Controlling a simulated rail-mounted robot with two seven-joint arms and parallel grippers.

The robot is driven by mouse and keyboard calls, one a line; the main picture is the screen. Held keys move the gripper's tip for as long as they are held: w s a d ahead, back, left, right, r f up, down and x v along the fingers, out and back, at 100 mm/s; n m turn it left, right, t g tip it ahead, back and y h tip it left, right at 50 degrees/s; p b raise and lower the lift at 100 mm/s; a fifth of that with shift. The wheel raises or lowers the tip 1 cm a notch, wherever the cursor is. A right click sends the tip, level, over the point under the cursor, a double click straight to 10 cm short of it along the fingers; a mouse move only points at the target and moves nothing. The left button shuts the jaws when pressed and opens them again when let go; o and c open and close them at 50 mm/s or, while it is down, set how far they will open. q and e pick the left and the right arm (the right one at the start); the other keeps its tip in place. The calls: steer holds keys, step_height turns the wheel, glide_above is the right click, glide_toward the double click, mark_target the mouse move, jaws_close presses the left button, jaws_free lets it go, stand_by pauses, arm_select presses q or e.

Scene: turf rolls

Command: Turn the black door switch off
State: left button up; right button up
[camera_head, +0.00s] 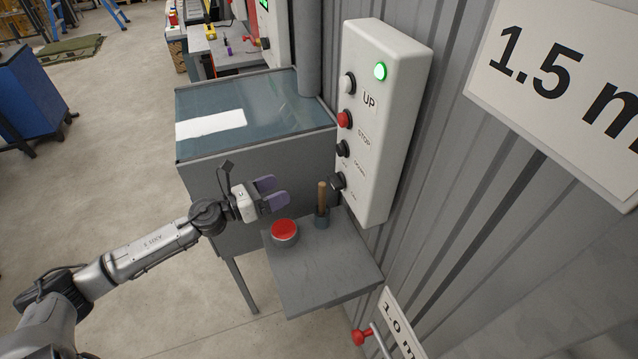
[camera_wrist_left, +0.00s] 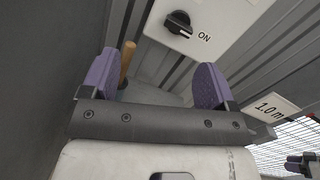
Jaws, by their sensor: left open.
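The black door switch (camera_head: 338,181) is a rotary knob low on the white control box (camera_head: 385,110) on the wall. In the left wrist view the knob (camera_wrist_left: 178,23) shows at the top, with its white mark slanting toward the word ON. My left gripper (camera_head: 275,193) is open and empty, left of the switch and apart from it, above the small grey shelf. Its purple fingers (camera_wrist_left: 157,82) point toward the wall. A small dark and purple part at the lower right of the left wrist view may be my right gripper; its state is unclear.
A red push button (camera_head: 284,231) and a wooden-handled tool in a holder (camera_head: 322,204) stand on the shelf (camera_head: 325,275), close to my left gripper. A grey cabinet (camera_head: 250,109) is behind. The box has several other buttons and a lit green lamp (camera_head: 380,71).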

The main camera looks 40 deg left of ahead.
mark_target(331, 183)
arm_select(q)
steer(key=w+d+m, duration=0.1)
steer(key=w+d, duration=0.1)
steer(key=w, duration=0.1)
steer(key=w+d+m+h+p, duration=0.1)
steer(key=w+d+m, duration=0.1)
steer(key=w, duration=0.1)
steer(key=w+d+m+g+h+p, duration=0.1)
steer(key=w+d, duration=0.2)
steer(key=shift+w+f+m, duration=0.15)
steer(key=shift+w+m, duration=0.15)
steer(key=shift+w, duration=0.1)
steer(key=shift+x, duration=1.15)
steer(key=shift+f, duration=0.1)
steer(key=shift+c, duration=0.5)
steer(key=c, duration=0.8)
